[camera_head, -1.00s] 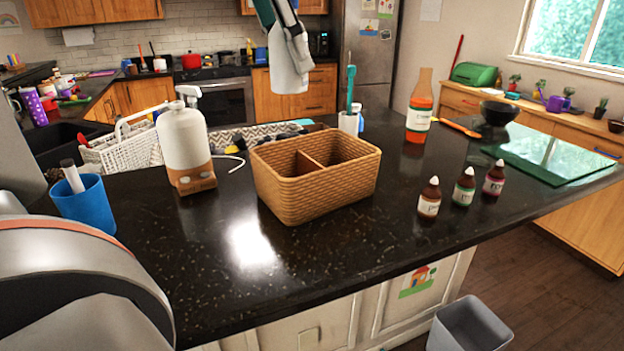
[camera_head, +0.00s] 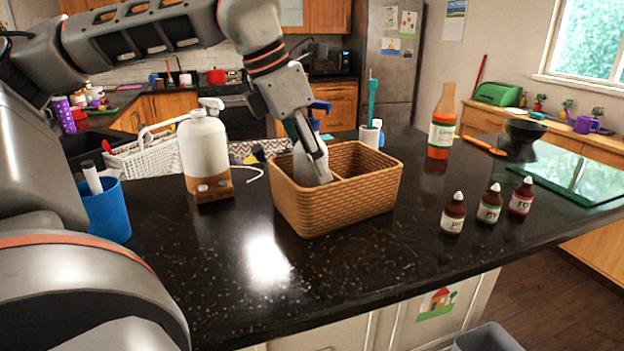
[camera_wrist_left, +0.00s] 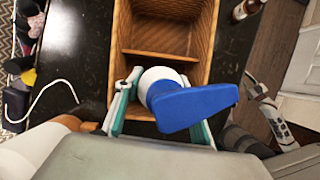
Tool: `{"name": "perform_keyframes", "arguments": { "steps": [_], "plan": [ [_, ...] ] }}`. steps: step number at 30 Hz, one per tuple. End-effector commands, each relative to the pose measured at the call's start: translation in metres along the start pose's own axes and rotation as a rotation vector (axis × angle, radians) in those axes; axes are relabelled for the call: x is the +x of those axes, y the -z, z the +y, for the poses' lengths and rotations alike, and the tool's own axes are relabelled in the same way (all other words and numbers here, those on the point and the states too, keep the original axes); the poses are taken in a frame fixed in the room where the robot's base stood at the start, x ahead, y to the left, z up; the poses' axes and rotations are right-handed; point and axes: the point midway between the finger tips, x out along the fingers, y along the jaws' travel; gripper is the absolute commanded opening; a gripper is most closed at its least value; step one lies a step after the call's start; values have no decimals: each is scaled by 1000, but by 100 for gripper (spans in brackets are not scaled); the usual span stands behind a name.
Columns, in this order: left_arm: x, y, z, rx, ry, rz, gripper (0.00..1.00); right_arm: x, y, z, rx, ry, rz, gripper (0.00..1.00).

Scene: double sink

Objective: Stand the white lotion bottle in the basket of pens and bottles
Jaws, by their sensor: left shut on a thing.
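The white lotion bottle (camera_head: 306,166) with a blue pump head (camera_head: 319,107) is upright or nearly so in the left compartment of the wicker basket (camera_head: 335,206). Its lower end is hidden behind the basket's front wall, so I cannot tell whether it touches the floor. My left gripper (camera_head: 312,150) is shut on the bottle from above, its fingers reaching to the basket's rim. In the left wrist view the blue pump head (camera_wrist_left: 195,103) sits between the fingers, and the compartment beyond the divider (camera_wrist_left: 160,56) is empty.
A white pump dispenser (camera_head: 204,150) on a wooden base and a blue cup (camera_head: 107,212) stand left of the basket. A white cup (camera_head: 370,136) is behind it. An orange-filled bottle (camera_head: 441,125) and several small brown bottles (camera_head: 453,214) stand right. The front counter is clear.

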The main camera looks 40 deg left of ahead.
Motion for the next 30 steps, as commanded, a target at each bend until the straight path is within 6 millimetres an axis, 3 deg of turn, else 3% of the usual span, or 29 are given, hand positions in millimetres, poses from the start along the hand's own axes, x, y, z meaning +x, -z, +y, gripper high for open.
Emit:
{"name": "perform_keyframes", "arguments": {
  "steps": [6,18,19,20,30],
  "plan": [
    [29,12,-1,1,3,1,12,1,-4,-1,-1,1,-5,27],
    [35,14,0,-1,1,0,12,2,-9,-2,-2,2,-11,27],
    [34,14,0,-1,1,1,47,2,-8,-2,-3,2,-10,27],
    [34,14,0,-1,1,1,55,2,-8,-2,-3,2,-10,27],
    [33,14,0,-1,1,1,56,2,-6,-1,-3,1,-8,27]
  ]
}}
